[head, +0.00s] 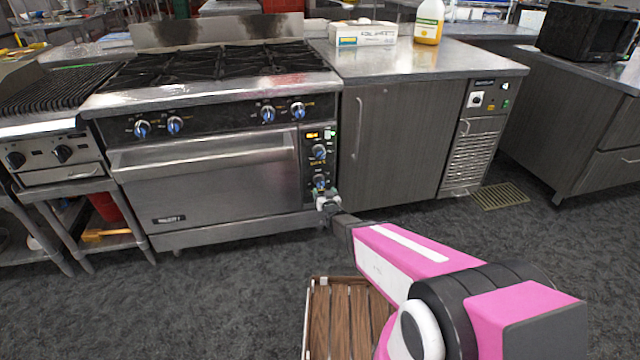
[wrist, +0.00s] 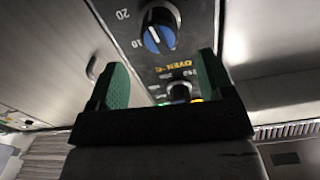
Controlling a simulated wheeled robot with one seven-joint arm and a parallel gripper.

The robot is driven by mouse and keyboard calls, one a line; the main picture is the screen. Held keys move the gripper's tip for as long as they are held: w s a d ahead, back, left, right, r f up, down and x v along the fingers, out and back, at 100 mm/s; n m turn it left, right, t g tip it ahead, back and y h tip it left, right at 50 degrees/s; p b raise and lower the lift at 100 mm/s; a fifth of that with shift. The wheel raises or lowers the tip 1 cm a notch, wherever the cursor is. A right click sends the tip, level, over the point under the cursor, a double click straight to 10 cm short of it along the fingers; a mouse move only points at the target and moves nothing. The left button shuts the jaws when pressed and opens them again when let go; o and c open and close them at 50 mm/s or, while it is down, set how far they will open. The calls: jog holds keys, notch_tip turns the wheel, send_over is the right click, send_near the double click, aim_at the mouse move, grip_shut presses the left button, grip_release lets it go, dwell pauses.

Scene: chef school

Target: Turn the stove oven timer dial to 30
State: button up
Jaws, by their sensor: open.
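In the wrist view the timer dial (wrist: 160,30) is a dark round knob with a blue and white face. The figures 10 and 20 stand beside it; its exact setting is hard to read. In the head view the oven's control panel carries an upper dial (head: 319,151) and a lower dial (head: 320,182); their figures are too small to read there. My gripper (head: 328,203) is close to the panel by the lower dial. In the wrist view my gripper (wrist: 164,62) is open, with green pads apart and nothing visibly held between them.
A second dial (wrist: 179,91), marked 250, is partly hidden behind my gripper. The oven door (head: 215,178) has a long handle left of the panel. A grey cabinet (head: 395,145) stands to the right. A slatted wooden surface (head: 345,315) is below my arm. Dark floor is open in front.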

aim_at(321, 185)
jog(key=x, duration=0.7)
jog(key=shift+w+a, duration=0.15)
jog(key=shift+w, duration=0.25)
jog(key=c, duration=0.9)
